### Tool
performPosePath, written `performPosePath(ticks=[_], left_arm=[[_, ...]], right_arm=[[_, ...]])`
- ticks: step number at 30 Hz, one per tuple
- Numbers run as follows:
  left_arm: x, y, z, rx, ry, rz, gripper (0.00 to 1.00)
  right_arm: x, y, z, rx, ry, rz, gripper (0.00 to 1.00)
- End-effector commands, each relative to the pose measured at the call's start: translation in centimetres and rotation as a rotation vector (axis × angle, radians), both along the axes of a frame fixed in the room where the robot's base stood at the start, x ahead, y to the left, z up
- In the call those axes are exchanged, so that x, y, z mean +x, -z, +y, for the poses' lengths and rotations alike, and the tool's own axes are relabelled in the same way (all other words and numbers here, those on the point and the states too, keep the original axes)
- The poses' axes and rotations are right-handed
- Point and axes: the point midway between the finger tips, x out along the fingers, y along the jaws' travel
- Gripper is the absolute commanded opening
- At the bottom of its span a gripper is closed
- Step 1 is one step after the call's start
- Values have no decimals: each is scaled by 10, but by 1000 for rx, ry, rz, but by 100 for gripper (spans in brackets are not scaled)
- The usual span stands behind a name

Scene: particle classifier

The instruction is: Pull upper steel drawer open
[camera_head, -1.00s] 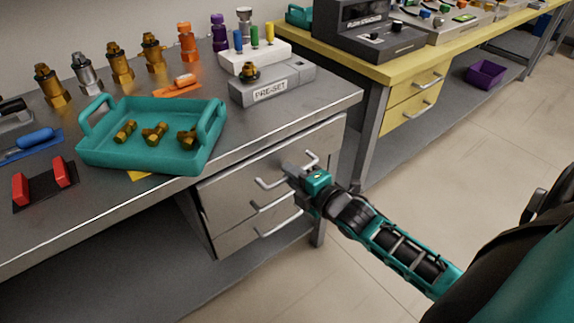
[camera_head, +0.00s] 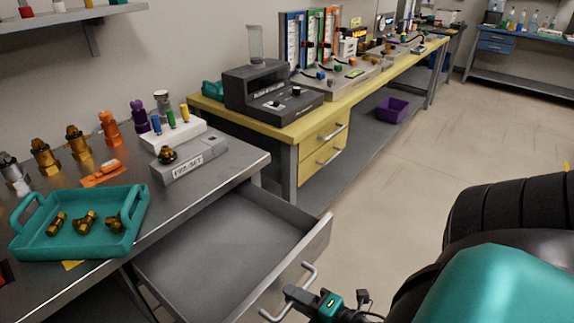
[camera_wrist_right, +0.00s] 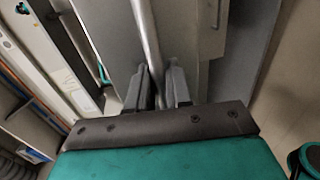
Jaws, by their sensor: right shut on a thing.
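The upper steel drawer (camera_head: 236,235) stands pulled far out of the steel workbench. Its inside looks empty. A bar handle (camera_head: 308,275) sits on its front. My right gripper (camera_head: 293,292) is at the handle, outside the drawer front. In the right wrist view the two fingers (camera_wrist_right: 160,88) are on either side of the metal handle bar (camera_wrist_right: 148,40), shut on it. My left gripper is not in view.
On the steel bench (camera_head: 228,172) are a teal tray (camera_head: 128,238) with brass fittings, a grey PRE-SET block (camera_head: 190,158) and several standing fittings. A yellow bench (camera_head: 290,128) with drawers stands beyond. The floor (camera_head: 400,160) to the right is clear.

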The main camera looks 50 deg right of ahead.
Motion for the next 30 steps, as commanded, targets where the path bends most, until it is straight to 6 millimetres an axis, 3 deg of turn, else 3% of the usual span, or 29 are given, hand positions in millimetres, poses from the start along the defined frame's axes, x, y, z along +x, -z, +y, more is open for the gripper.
performPosePath(ticks=[14,15,18,26,30], left_arm=[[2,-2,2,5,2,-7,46],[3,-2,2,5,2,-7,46],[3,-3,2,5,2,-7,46],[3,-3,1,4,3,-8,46],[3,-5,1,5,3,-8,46]], right_arm=[[-4,0,-1,0,2,-1,0],[-4,0,-1,0,2,-1,23],[-3,0,-1,0,1,-1,33],[-4,0,-1,0,1,0,35],[-16,-2,-1,1,1,3,35]])
